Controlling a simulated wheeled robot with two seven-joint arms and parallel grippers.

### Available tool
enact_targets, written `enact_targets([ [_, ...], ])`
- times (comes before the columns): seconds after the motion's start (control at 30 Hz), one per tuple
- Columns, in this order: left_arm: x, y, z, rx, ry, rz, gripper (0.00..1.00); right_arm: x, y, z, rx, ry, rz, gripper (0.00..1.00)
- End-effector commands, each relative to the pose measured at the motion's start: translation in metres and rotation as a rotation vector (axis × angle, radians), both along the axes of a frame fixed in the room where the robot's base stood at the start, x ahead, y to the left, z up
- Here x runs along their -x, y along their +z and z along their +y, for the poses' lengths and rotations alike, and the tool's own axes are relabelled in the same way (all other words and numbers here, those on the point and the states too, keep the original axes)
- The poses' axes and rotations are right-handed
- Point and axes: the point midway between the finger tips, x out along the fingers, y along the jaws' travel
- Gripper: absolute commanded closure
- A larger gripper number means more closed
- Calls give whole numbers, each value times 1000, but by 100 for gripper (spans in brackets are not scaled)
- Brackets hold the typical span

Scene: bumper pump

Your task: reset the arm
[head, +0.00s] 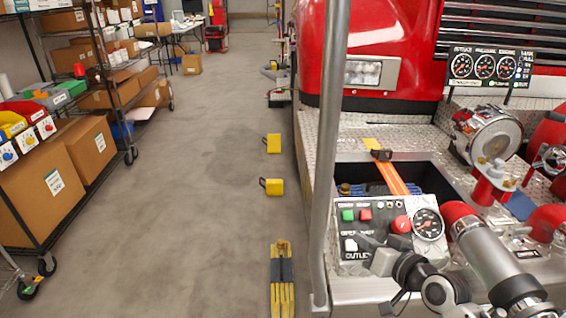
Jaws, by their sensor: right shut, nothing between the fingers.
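My right arm (490,262) comes in from the lower right. Its gripper (364,242) is shut and empty, in front of the lower part of the pump control panel (345,267). I cannot tell whether the fingertips touch the panel. The panel has a green button (347,215), a red button (365,214), a larger red knob (401,224), a white switch (350,245) above the word OUTLET, and a round gauge (428,224). The gripper and wrist hide part of the panel's lower right. My left gripper is out of view.
A grey vertical pole (330,150) stands left of the panel. Behind the panel is a recess with orange straps (393,178). Red and chrome pump fittings (490,143) stand at right, below a gauge board (485,66). Yellow blocks (274,187) lie on the floor; shelves (75,110) stand at left.

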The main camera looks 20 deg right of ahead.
Motion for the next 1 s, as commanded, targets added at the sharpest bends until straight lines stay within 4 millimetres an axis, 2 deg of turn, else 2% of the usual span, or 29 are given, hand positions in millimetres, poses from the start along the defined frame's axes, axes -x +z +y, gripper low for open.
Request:
enact_targets([
  [0.07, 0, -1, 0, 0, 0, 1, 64, 3, -5, 3, 8, 3, 9, 100],
  [0.17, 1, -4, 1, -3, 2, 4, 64, 18, -30, 17, 55, 16, 54, 100],
  [0.33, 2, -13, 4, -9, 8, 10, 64, 78, -97, 67, 220, 83, 173, 100],
  [0.4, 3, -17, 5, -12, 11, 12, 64, 106, -118, 89, 290, 123, 210, 100],
  [0.5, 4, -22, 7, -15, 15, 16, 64, 140, -137, 117, 374, 176, 241, 100],
  [0.6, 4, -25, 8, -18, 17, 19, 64, 162, -146, 135, 429, 214, 255, 100],
  [0.7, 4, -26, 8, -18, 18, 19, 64, 171, -149, 143, 455, 232, 259, 100],
  [1.0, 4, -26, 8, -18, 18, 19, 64, 171, -149, 143, 461, 234, 258, 100],
])
